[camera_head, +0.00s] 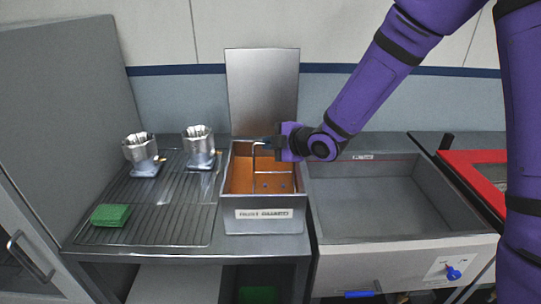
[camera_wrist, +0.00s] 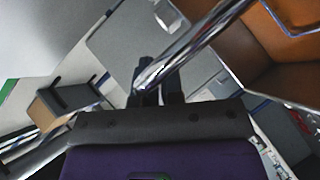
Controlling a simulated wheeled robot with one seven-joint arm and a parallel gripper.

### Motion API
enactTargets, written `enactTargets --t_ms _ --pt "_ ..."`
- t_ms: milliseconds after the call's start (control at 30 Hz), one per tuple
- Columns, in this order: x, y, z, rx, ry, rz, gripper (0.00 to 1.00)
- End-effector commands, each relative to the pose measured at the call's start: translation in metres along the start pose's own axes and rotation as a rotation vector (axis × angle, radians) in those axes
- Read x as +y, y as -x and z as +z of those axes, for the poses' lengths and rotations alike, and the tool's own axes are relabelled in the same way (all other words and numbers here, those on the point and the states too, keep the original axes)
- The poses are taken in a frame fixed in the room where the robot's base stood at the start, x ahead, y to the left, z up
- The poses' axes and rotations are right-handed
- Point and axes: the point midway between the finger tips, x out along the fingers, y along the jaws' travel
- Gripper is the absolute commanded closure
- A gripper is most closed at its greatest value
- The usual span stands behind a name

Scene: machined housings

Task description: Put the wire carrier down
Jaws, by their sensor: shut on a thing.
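The wire carrier (camera_head: 254,160) is a thin bright metal wire frame. In the head view it hangs upright in the mouth of the open grey box (camera_head: 263,227) with an orange-brown inside. My gripper (camera_head: 270,143) comes in from the right above the box and is shut on the top of the carrier. In the wrist view the carrier's shiny rod (camera_wrist: 190,50) runs between the dark fingers (camera_wrist: 156,85). The lower part of the carrier is inside the box, and I cannot tell whether it touches the floor.
The box's tall lid (camera_head: 262,90) stands open behind it. To the left, a ribbed drainboard (camera_head: 170,222) holds two machined metal housings (camera_head: 140,150) (camera_head: 200,145) and a green pad (camera_head: 110,215). To the right is an empty grey basin (camera_head: 380,203), with a red-framed unit (camera_head: 478,160) beyond.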

Motion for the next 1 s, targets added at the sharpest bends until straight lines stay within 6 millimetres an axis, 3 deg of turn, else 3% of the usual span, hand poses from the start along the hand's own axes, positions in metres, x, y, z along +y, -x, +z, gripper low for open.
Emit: enactTargets --t_ms 300,667,800,1000 --pt "-0.03 -0.014 0.014 0.0 -0.002 -0.002 1.0" --pt "-0.033 -0.015 0.015 0.0 -0.001 0.0 1.0" --pt "-0.033 -0.015 0.015 0.0 -0.001 -0.001 0.67" --pt "-0.033 -0.015 0.015 0.0 -0.001 -0.001 0.67"
